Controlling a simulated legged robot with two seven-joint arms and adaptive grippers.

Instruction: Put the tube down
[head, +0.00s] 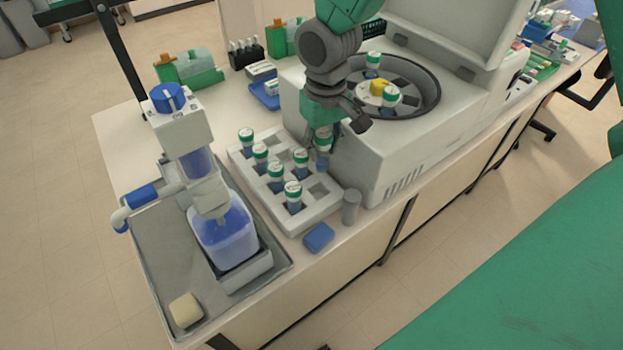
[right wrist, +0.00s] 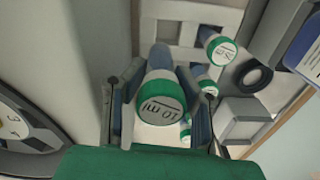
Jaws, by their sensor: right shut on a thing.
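My right gripper (head: 322,128) points down over the back right end of the white tube rack (head: 318,212). It is shut on a tube (head: 322,160) with a green and white cap, held roughly upright. In the right wrist view the held tube's cap (right wrist: 162,108) sits between the fingers (right wrist: 160,95). I cannot tell whether its lower end is inside a rack slot. Several other capped tubes stand in the rack, one of them at the front (head: 293,197). Some slots are empty. My left gripper is not in view.
The open centrifuge (head: 400,150) stands right behind the rack, with tubes in its rotor. A grey cylinder (head: 351,206) and a blue block (head: 319,238) lie near the front edge. A tray (head: 165,250) with a blue-liquid bottle (head: 225,235) is at left.

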